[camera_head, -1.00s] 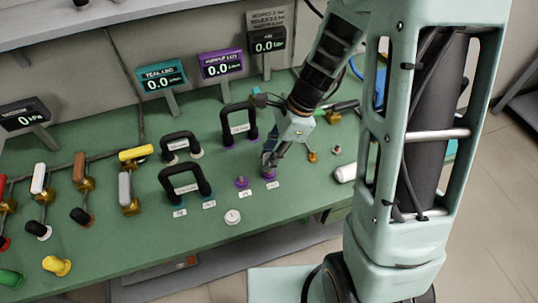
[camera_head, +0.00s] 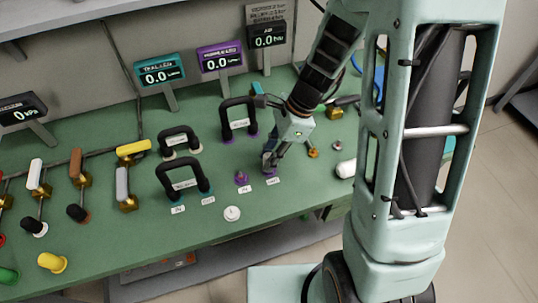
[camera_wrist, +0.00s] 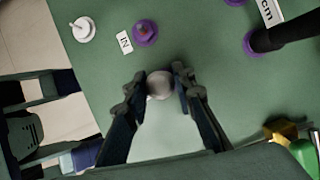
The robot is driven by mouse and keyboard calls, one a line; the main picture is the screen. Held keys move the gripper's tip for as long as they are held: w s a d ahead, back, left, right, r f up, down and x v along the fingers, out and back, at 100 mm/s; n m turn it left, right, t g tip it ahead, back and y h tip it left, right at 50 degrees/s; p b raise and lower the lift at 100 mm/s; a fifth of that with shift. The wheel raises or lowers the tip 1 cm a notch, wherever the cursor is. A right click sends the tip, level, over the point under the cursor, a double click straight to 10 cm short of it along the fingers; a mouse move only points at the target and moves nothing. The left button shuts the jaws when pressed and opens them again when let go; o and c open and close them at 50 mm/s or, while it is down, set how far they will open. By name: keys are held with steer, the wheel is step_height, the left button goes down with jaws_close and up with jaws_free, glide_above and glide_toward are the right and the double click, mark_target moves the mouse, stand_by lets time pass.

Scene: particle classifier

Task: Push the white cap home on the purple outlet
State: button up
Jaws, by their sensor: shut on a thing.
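My gripper (camera_head: 269,164) points down at the bench and is shut on a pale, round white cap (camera_wrist: 159,86), seen between the fingertips in the wrist view. In the head view the fingertips hide most of the cap. A purple fitting (camera_head: 269,172), apparently the purple outlet, shows just under the fingertips behind a small white label. In the wrist view the cap hides whatever is beneath it. I cannot tell how far the cap sits on the outlet.
A second purple fitting (camera_head: 241,177), labelled IN in the wrist view, stands left of my gripper. A white fitting (camera_head: 232,213) stands nearer the front edge. Black hoops (camera_head: 238,104) stand behind and left. A white cylinder (camera_head: 346,169) lies to the right.

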steer(key=shift+f+b, duration=0.4)
steer(key=shift+f, duration=0.25)
steer(key=o, duration=1.1)
steer(key=shift+o, duration=0.2)
steer(key=v, duration=1.2)
steer(key=shift+w, duration=0.1)
